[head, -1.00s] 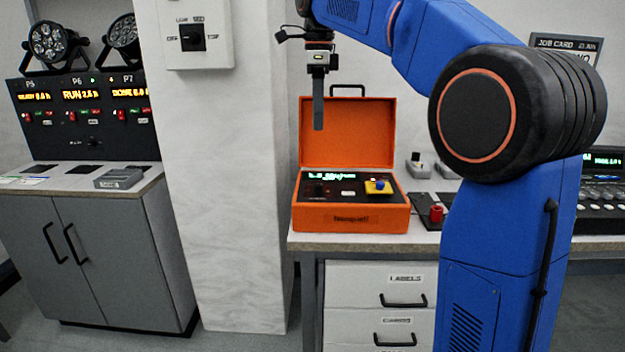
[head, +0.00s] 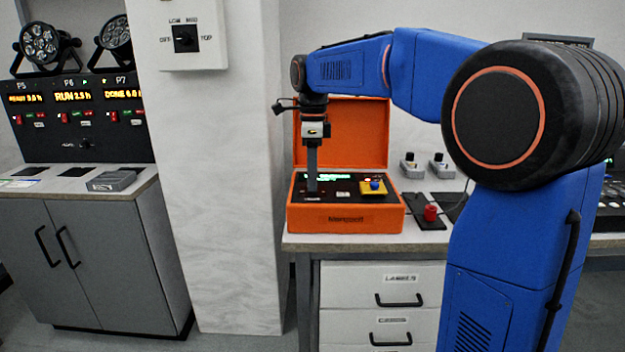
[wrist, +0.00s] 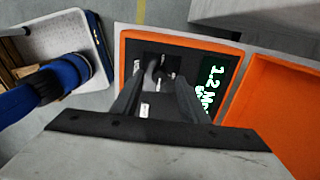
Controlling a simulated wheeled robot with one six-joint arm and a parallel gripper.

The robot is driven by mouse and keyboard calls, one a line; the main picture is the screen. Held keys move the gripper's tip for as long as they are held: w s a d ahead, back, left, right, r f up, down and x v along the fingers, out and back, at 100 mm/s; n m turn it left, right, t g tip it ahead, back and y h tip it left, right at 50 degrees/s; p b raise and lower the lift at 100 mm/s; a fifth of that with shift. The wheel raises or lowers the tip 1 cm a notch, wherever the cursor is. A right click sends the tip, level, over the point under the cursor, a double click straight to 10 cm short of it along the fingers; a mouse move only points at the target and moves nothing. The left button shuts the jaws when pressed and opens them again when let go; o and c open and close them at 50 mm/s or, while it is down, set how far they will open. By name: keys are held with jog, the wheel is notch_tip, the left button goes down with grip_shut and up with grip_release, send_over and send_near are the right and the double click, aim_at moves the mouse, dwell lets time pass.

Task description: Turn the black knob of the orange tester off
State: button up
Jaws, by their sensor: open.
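The orange tester (head: 345,219) stands open on the bench in the head view, lid up at the back. Its dark panel has a lit green display and also shows in the wrist view, inside the orange rim (wrist: 180,42). My gripper (head: 312,188) points straight down over the panel's left part, fingertips close to its surface. In the wrist view the open fingers (wrist: 158,85) stand either side of a dark shape, apparently the black knob (wrist: 167,74), with small white labels around it. Its pointer direction is unclear, and I cannot tell whether the fingers touch it.
A yellow piece with a blue knob (head: 375,187) sits on the panel's right. A red button (head: 430,212) stands right of the case. A wall switch box (head: 186,38) is on the pillar. The raised orange lid (head: 355,125) stands behind my gripper.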

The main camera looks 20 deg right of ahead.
jog(key=shift+f, duration=0.7)
jog(key=shift+c, duration=0.6)
grip_shut()
